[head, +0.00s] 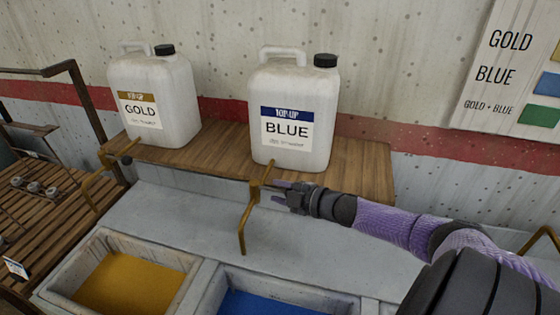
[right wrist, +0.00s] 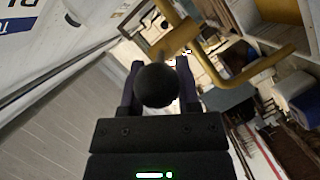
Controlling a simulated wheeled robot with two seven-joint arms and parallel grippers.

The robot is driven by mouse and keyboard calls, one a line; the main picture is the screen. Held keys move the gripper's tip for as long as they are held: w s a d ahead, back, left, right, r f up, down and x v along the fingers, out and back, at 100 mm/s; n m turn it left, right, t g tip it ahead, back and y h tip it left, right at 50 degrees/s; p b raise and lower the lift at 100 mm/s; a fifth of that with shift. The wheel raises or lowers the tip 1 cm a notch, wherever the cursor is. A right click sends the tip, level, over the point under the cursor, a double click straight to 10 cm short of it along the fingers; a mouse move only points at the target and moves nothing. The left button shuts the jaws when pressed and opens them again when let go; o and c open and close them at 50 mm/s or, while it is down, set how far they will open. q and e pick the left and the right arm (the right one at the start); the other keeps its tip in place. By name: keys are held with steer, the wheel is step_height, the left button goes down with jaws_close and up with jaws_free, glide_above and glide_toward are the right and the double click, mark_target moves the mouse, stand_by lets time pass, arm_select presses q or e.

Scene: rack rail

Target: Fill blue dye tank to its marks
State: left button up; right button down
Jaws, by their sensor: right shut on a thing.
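The blue dye tank (head: 300,285) is at the bottom of the head view, with blue liquid (head: 275,304) in it and its near part cut off. I cannot make out any fill marks. The white BLUE jug (head: 293,100) stands on the wooden shelf above, with a brass tap (head: 254,188) and a spout hanging down toward the tank. My right gripper (head: 277,190) is at this tap, shut on a dark round knob (right wrist: 156,86), which shows between the fingers in the right wrist view. I cannot tell whether liquid is flowing. My left gripper is not in view.
A GOLD jug (head: 152,100) with its own tap (head: 95,180) stands to the left, above a tank of gold liquid (head: 132,284). A slatted wooden rack (head: 35,220) is at far left. A colour chart (head: 515,75) hangs on the wall at right.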

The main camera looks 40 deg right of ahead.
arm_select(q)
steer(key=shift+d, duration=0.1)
arm_select(e)
steer(key=shift+f, duration=0.2)
steer(key=c, duration=0.6)
jaws_free()
steer(key=shift+d, duration=0.1)
steer(key=shift+c, duration=0.2)
steer(key=shift+w+d, duration=0.1)
steer(key=shift+d, duration=0.1)
steer(key=shift+a+r, duration=0.1)
steer(key=shift+s+p, duration=0.3)
steer(key=shift+s, duration=0.2)
arm_select(q)
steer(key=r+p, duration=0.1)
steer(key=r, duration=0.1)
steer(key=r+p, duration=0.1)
steer(key=p, duration=0.1)
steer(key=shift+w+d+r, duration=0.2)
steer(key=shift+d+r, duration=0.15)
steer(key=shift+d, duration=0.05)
arm_select(e)
steer(key=v, duration=0.9)
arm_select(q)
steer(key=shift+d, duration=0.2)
